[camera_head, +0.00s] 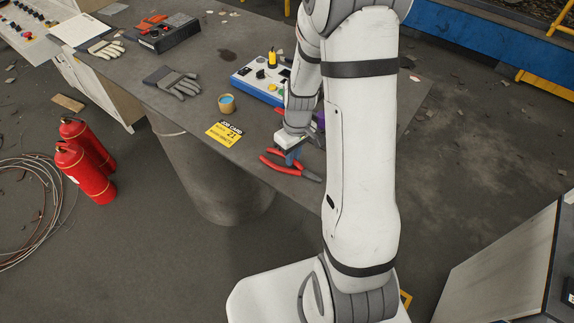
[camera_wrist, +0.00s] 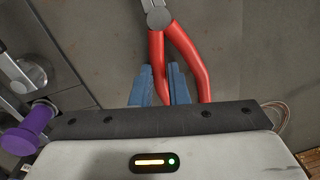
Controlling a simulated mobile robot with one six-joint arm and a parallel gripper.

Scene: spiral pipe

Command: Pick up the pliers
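The pliers (camera_head: 283,167) have red handles and a grey head. They lie on the grey table near its front edge, with the head toward the right in the head view. In the wrist view the pliers (camera_wrist: 190,55) point upward, with their head at the top edge, partly cut off. My gripper (camera_head: 291,157) is low over the handles. Its two blue fingers (camera_wrist: 160,78) stand apart, one on each side of the left handle. The right handle passes outside the right finger. I cannot tell whether the fingers press on the handle. The handle ends are partly hidden by my gripper.
A purple-handled object (camera_wrist: 28,130) is close on the left in the wrist view. Red extinguishers (camera_head: 85,172) stand on the floor.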

